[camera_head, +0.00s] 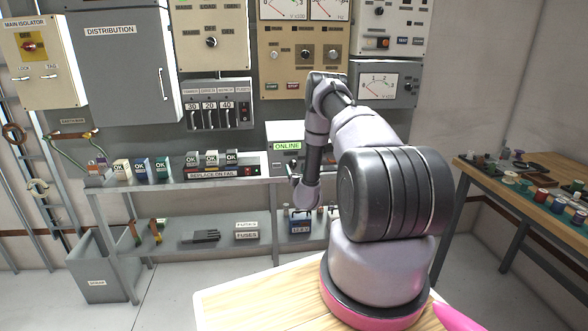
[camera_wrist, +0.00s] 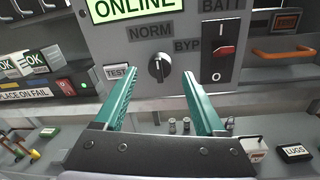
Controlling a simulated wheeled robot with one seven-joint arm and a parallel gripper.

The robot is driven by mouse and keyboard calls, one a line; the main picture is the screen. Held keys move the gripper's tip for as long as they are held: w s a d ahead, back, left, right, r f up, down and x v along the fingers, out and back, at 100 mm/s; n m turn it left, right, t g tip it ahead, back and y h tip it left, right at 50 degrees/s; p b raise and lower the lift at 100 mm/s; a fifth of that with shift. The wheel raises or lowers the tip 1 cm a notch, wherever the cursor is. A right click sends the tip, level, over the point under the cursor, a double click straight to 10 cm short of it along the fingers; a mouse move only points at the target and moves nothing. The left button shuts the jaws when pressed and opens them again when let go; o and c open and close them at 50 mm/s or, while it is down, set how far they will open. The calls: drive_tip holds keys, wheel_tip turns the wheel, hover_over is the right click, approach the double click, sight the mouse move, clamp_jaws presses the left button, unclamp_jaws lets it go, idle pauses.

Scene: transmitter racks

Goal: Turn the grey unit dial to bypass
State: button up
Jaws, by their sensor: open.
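The grey unit (camera_wrist: 135,50) faces me in the wrist view, with a green ONLINE sign at its top. Its dial (camera_wrist: 159,68) is a dark round knob with a pale pointer mark. The pointer stands nearly upright, closer to the NORM label (camera_wrist: 150,33) than to the BYP label (camera_wrist: 187,45) on its right. My gripper (camera_wrist: 160,76) is open, with teal fingers on either side of the dial in the picture. Nothing is between the fingers; contact with the dial cannot be told. In the head view the ONLINE sign (camera_head: 288,146) shows, but my arm hides the dial.
Right of the dial is a red BATT rocker switch (camera_wrist: 220,50); left of it is a TEST label (camera_wrist: 117,72). An orange handle (camera_wrist: 285,52) sticks out at the right. OK-marked blocks (camera_head: 212,159) stand on the shelf at left. A cluttered bench (camera_head: 530,190) stands at far right.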

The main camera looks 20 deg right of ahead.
sight(293, 165)
drive_tip(key=shift+x, duration=1.25)
clamp_jaws()
drive_tip(key=m, duration=0.5)
drive_tip(key=shift+s+f+m, duration=0.1)
drive_tip(key=shift+m, duration=0.3)
drive_tip(key=m, duration=0.6)
drive_tip(key=shift+m, duration=0.3)
